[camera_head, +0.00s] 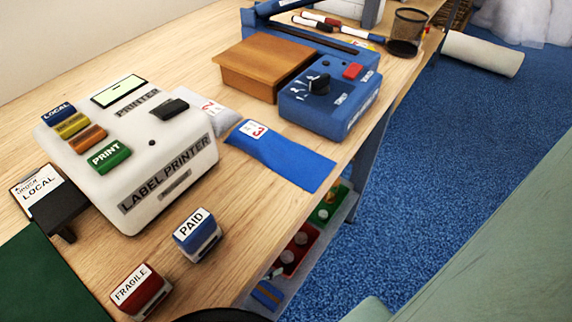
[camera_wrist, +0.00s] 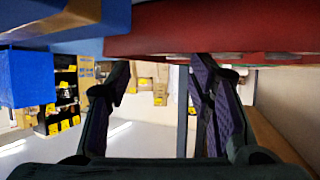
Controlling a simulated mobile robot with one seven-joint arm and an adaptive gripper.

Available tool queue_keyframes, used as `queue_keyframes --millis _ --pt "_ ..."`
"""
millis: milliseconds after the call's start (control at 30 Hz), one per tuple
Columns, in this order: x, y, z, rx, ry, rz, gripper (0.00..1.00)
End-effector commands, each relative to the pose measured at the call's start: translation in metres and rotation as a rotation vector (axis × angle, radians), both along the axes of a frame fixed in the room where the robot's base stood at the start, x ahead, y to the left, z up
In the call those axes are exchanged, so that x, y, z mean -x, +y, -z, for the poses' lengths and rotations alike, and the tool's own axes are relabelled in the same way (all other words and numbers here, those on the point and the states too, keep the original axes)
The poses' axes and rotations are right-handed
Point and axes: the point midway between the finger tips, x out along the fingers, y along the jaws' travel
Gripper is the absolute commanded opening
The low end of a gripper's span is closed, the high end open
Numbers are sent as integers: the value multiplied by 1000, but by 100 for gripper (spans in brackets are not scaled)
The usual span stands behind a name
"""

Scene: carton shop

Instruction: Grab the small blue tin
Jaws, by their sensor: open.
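I cannot pick out the small blue tin for certain. In the wrist view, a plain blue block (camera_wrist: 27,78) shows at the left edge, against a larger blue surface (camera_wrist: 118,18), and may be it. My gripper (camera_wrist: 160,75) is open and empty, its two dark fingers with purple pads spread apart. The blue block lies left of the fingers, apart from them. In the head view, a blue bin (camera_head: 266,294) with something brown in it stands on the low shelf under the bench. My gripper is not seen there.
A red bin (camera_head: 294,250) and a green bin (camera_head: 328,205) share the low shelf; a red surface (camera_wrist: 215,25) spans the top of the wrist view. On the bench (camera_head: 235,240) are a label printer (camera_head: 140,150), a PAID stamp (camera_head: 197,237) and a FRAGILE stamp (camera_head: 140,292).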

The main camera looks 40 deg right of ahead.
Motion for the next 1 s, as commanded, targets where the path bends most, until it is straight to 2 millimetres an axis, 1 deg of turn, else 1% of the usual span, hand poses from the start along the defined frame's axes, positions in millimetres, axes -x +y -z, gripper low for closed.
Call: queue_keyframes --millis 167,400,500,767,1000 --pt "0 -13 5 1 0 0 48" --pt "2 -45 21 2 -1 0 48" --pt "3 -52 25 1 -2 1 48" --pt "3 -54 26 1 -3 -1 48" --pt "3 -54 26 1 -2 -1 32"
